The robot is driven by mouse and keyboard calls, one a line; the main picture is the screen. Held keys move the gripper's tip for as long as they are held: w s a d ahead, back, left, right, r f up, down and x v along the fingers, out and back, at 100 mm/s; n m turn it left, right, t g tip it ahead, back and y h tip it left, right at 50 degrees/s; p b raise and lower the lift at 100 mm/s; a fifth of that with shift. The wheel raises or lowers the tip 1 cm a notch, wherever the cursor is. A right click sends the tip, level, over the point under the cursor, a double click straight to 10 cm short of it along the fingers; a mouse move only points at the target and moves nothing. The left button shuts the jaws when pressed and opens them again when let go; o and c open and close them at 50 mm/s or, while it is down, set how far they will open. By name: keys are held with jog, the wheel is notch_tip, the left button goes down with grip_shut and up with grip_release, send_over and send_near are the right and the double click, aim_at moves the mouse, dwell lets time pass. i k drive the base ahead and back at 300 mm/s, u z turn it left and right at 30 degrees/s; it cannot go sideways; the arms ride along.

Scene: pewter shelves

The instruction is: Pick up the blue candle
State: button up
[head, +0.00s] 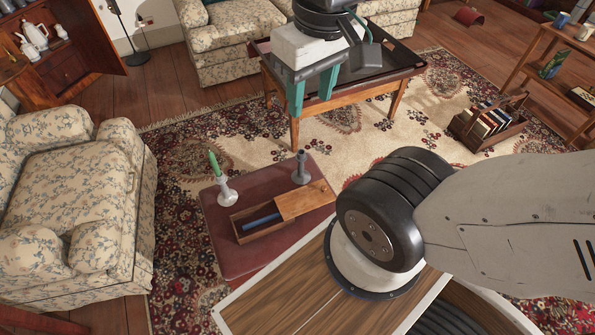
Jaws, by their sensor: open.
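The blue candle (262,221) lies in an open wooden box (243,238) on a low table with a dark red top (232,262). The box's lid (305,200) covers its right part, so the candle's right end may be hidden. My gripper (312,97) has two teal fingers that are apart, with nothing seen between them. It hangs in the air, above and beyond the box in the picture, and is not touching the candle.
A green candle (214,164) stands upright in a white holder (227,191) left of the box. An empty-looking grey holder (301,169) stands behind the lid. A floral armchair (75,205) is at left, and a wooden table (345,100) lies behind my gripper.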

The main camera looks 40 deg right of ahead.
aim_at(263, 221)
jog(key=z, duration=1.9)
jog(key=k, duration=1.35)
jog(key=u, duration=1.9)
jog(key=i, duration=1)
jog(key=z, duration=0.05)
